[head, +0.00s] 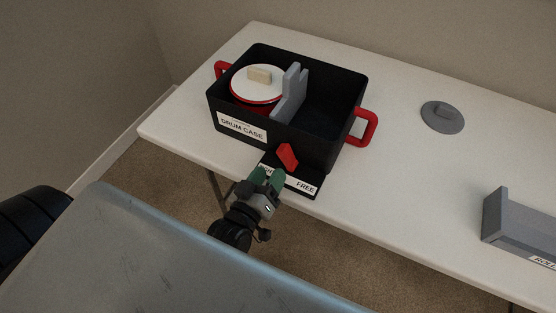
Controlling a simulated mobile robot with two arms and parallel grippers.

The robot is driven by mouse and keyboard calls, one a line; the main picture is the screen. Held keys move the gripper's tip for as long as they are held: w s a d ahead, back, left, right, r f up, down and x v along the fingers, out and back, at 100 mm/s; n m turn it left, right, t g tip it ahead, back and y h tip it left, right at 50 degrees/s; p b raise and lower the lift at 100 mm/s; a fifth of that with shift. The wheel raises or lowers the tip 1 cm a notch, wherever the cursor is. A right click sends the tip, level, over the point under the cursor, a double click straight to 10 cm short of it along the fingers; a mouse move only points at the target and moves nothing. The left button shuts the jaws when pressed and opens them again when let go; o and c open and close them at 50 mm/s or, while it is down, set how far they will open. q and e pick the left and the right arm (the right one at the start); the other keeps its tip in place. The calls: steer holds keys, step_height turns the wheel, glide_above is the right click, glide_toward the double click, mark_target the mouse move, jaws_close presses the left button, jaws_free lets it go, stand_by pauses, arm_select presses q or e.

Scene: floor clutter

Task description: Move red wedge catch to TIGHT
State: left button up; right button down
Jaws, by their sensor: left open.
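The red wedge catch (287,156) stands on a black plate (305,192) at the front of the black drum case (305,147). The plate has a white FREE label (302,185) on its right. A second label on its left is mostly hidden by my gripper, so I cannot read it. My left gripper (269,175) is open, with green fingers just in front of and left of the catch. I cannot tell whether a finger touches it. My right gripper is not in view.
The case holds a red and white drum (257,86) beside a grey notched divider (291,94). Red handles (365,127) stick out at its sides. A grey round lid (442,116) and a grey holder (520,225) are on the white table (420,190) at the right.

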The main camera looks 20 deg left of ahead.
arm_select(q)
steer(key=s, duration=0.3)
steer(key=shift+s+a, duration=0.1)
steer(key=shift+s, duration=0.3)
steer(key=s+d+f+m+g+p, duration=0.1)
steer(key=s+f+m+g, duration=0.2)
steer(key=f, duration=1)
steer(key=s+d+f+m+g, duration=0.1)
steer(key=s+f+g, duration=0.3)
steer(key=f, duration=0.8)
steer(key=s+a+f+m+g, duration=0.2)
steer(key=s+f+g, duration=0.3)
steer(key=s+f, duration=0.4)
steer(key=s+a+f+m+g+y+p, duration=0.1)
steer(key=s+a+f+g, duration=0.4)
steer(key=s+f, duration=0.3)
steer(key=s, duration=0.3)
steer(key=shift+s+f+m, duration=0.35)
steer(key=shift+f+m, duration=0.05)
